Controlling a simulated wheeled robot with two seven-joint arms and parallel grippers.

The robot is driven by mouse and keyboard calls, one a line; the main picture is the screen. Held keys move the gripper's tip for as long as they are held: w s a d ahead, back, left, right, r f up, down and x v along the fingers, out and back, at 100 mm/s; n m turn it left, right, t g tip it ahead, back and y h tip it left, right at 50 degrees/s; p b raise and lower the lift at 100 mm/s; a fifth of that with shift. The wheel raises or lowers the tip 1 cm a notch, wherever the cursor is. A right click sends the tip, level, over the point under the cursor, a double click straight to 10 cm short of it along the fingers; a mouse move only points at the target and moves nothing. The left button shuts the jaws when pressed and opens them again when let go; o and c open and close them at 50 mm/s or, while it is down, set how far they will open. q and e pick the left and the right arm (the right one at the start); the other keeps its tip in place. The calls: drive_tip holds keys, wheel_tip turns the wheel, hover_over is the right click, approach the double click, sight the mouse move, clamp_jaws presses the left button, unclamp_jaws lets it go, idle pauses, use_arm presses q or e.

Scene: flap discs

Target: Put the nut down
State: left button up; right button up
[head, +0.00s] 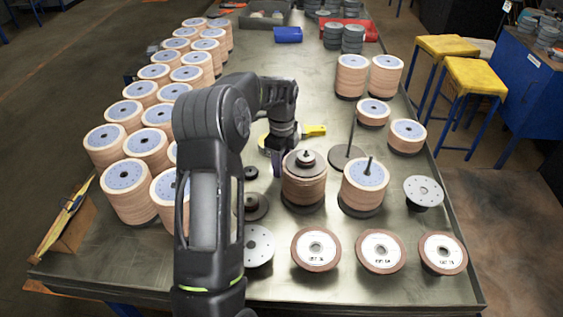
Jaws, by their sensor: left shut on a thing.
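My left gripper (278,164) reaches over the middle of the table and points down, just left of a stack of flap discs (304,188). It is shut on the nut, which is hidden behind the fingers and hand. I cannot tell whether the fingers touch the stack. A small dark round part (250,173) and a wider dark flange (252,206) lie left of the stack. My right gripper is not in view.
A second stack (365,186) on a post stands to the right, with an upright rod on a round base (347,157) behind it. Several loose discs (316,250) line the front edge. Many stacks (130,190) fill the left side. Bare tabletop (300,80) shows farther back.

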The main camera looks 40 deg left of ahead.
use_arm(q)
drive_tip(key=shift+f, duration=0.15)
drive_tip(key=o, duration=1.2)
wheel_tip(320, 180, up, 12)
drive_tip(key=shift+r+b, duration=0.2)
drive_tip(key=shift+b, duration=0.4)
